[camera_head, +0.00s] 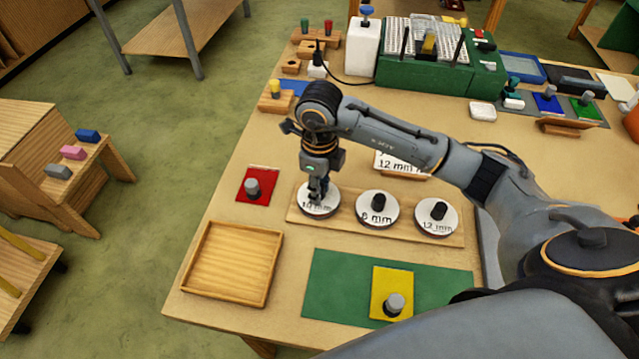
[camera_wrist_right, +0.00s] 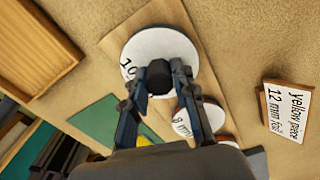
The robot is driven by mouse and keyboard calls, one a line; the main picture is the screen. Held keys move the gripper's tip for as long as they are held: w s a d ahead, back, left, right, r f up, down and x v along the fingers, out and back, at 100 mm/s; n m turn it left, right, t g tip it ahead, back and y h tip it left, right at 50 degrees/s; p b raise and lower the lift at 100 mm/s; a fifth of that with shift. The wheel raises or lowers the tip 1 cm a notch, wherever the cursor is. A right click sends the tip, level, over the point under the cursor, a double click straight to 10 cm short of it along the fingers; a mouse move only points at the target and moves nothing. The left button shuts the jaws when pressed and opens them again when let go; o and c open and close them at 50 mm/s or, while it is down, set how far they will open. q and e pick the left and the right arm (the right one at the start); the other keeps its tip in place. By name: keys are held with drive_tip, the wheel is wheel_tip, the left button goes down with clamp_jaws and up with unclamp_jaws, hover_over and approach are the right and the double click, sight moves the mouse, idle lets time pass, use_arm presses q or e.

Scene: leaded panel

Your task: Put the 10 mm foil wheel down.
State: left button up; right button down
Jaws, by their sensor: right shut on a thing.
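The 10 mm foil wheel (camera_head: 329,205) is a white disc with a dark knob, at the left end of the wooden wheel board (camera_head: 452,240). My right gripper (camera_head: 318,187) comes down from above with its fingers shut on the knob. In the right wrist view the wheel (camera_wrist_right: 188,48) lies over the board (camera_wrist_right: 200,18), between my gripper's fingertips (camera_wrist_right: 158,85). The wheel looks level with its neighbours; whether it rests fully on the board I cannot tell. The 8 mm wheel (camera_head: 376,220) and 12 mm wheel (camera_head: 437,226) stand on the same board. My left gripper is not in view.
A red piece with a grey knob (camera_head: 252,187) lies left of the board. An empty wooden tray (camera_head: 230,262) and a green mat (camera_head: 335,290) with a yellow piece (camera_head: 382,279) are in front. A card reading "12 mm" (camera_head: 402,165) stands behind the board.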

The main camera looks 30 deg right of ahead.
drive_tip(key=shift+f, duration=0.2)
drive_tip(key=shift+f, duration=0.1)
drive_tip(key=shift+f, duration=0.15)
drive_tip(key=c, duration=1.1)
unclamp_jaws()
drive_tip(key=shift+o, duration=0.2)
drive_tip(key=shift+r, duration=0.4)
wheel_tip(320, 180, up, 10)
drive_tip(key=b, duration=0.2)
drive_tip(key=shift+b, duration=0.3)
drive_tip(key=shift+r, duration=0.8)
